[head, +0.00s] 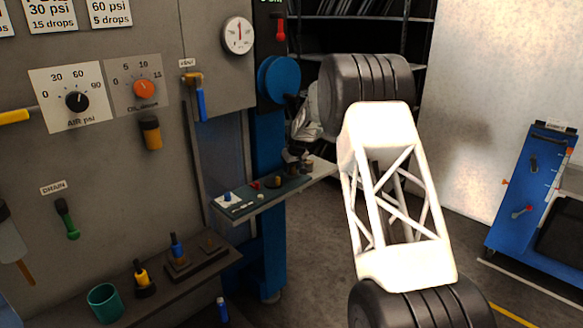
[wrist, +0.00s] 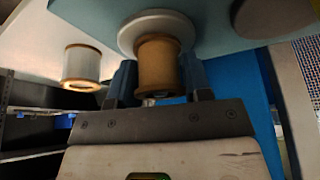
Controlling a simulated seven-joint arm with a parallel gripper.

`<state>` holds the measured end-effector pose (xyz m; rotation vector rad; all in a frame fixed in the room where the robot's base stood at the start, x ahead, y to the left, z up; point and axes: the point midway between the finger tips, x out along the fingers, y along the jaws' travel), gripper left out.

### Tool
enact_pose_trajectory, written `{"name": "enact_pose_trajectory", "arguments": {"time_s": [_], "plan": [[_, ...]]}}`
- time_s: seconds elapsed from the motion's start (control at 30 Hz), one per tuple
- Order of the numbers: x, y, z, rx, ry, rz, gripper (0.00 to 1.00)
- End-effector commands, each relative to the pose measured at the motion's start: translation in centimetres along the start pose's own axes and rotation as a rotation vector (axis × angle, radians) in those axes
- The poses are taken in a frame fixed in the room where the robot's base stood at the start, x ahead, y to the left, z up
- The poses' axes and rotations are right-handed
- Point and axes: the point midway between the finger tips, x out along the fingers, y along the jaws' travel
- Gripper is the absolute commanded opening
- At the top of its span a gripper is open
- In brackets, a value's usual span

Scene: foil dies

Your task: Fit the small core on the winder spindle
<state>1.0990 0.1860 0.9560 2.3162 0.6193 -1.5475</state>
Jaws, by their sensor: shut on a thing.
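In the wrist view a tan-brown cylindrical core (wrist: 158,66) sits between the two dark fingers of my gripper (wrist: 158,84), which is shut on it. A pale round flange (wrist: 150,27) lies right against or behind the core's far end; I cannot tell whether they touch. No spindle shaft is clearly visible. In the head view my gripper (head: 294,163) is at the far end of the narrow bench, beside the blue column, small and partly dark; the core cannot be made out there.
A white-wrapped roll with tan ends (wrist: 82,66) is left of my gripper in the wrist view. The narrow bench (head: 262,198) carries small parts. A blue disc (head: 278,80) is on the column above. A lower shelf (head: 200,272) holds tools and a teal cup (head: 105,303).

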Motion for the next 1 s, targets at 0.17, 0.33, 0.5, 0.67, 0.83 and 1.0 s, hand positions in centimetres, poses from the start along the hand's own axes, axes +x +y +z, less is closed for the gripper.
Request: {"name": "enact_pose_trajectory", "arguments": {"time_s": [0.17, 0.33, 0.5, 0.67, 0.83, 1.0], "plan": [[0.0, 0.0, 0.0, 0.0, 0.0, 0.0, 0.57], [0.0, 0.0, 0.0, 0.0, 0.0, 0.0, 0.75], [0.0, 0.0, 0.0, 0.0, 0.0, 0.0, 0.75], [-0.2, 0.0, 0.0, 0.0, 0.0, 0.0, 0.75], [-1.1, 0.0, 0.0, 0.0, 0.0, 0.0, 0.75], [-2.7, 0.0, -0.1, 0.0, 0.002, 0.001, 0.75]]}}
